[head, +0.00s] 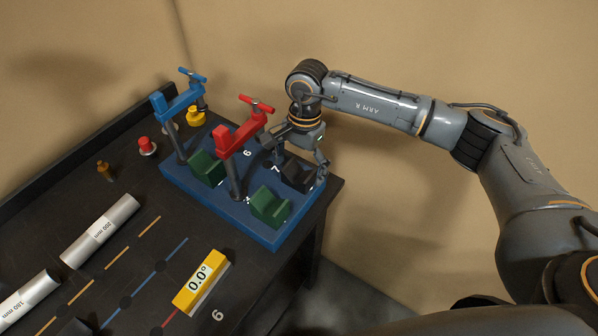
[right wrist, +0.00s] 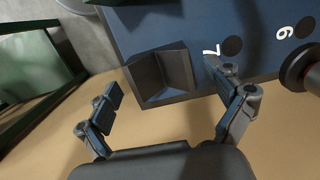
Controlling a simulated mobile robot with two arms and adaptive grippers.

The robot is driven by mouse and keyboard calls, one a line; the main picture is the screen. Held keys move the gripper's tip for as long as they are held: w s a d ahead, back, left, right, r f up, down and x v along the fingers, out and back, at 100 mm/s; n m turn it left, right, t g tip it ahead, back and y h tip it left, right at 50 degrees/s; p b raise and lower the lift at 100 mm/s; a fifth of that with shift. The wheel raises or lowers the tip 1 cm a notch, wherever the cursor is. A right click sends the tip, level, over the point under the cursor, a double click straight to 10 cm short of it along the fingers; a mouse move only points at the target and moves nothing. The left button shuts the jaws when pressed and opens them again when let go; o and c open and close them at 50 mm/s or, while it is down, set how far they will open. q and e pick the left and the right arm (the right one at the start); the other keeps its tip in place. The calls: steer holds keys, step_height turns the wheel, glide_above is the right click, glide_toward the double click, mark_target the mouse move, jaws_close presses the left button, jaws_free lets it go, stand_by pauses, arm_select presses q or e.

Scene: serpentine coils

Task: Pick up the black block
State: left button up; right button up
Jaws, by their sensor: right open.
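The black block (head: 297,173) has a V-shaped notch and sits on the blue base plate (head: 272,236) near its right edge, beside the number 7. In the right wrist view the black block (right wrist: 162,76) lies between and just beyond my right fingers. My right gripper (head: 301,160) is above the block with its fingers spread to either side, and it partly hides the block. In the right wrist view my right gripper (right wrist: 168,92) is open and empty, and I cannot tell whether a finger touches the block. My left gripper is not in view.
A red clamp (head: 238,142) and a blue clamp (head: 178,106) stand on the plate left of my gripper. Green notched blocks (head: 269,205) (head: 206,168) flank the red clamp. A yellow angle gauge (head: 202,281) and grey tubes (head: 100,231) lie on the dark table (head: 140,285).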

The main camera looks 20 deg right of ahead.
steer(key=shift+a+f, duration=0.15)
steer(key=shift+f, duration=0.35)
steer(key=c, duration=1.5)
steer(key=shift+r, duration=0.1)
steer(key=shift+c, duration=1)
